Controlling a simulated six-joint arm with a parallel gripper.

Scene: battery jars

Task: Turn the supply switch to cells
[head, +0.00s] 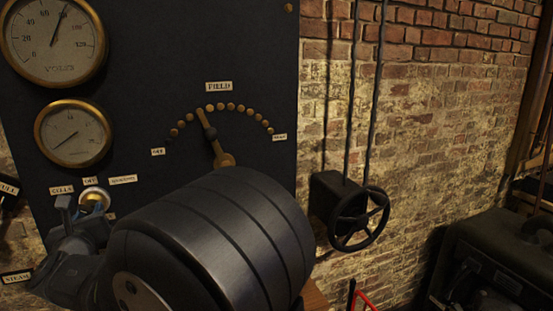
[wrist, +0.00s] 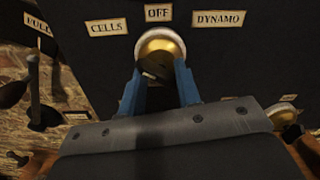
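The supply switch (wrist: 162,52) is a round brass knob with a pale rim on the dark panel. It also shows in the head view (head: 95,196), low on the panel, partly covered by my gripper. Its labels read CELLS (wrist: 106,27) on the left, OFF (wrist: 158,13) above and DYNAMO (wrist: 217,19) on the right. A small pale mark shows at the knob's lower left; I cannot tell which label the switch points to. My gripper (wrist: 159,78) is at the knob, its blue fingers apart on either side of its lower part. Contact is unclear.
The panel carries two brass gauges (head: 73,134) and a FIELD lever (head: 212,140) above my arm. A black handwheel (head: 358,218) is on the brick wall at right. A dark lever (wrist: 36,95) labelled FULL stands left of the switch. Another brass knob (wrist: 284,110) lies to the lower right.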

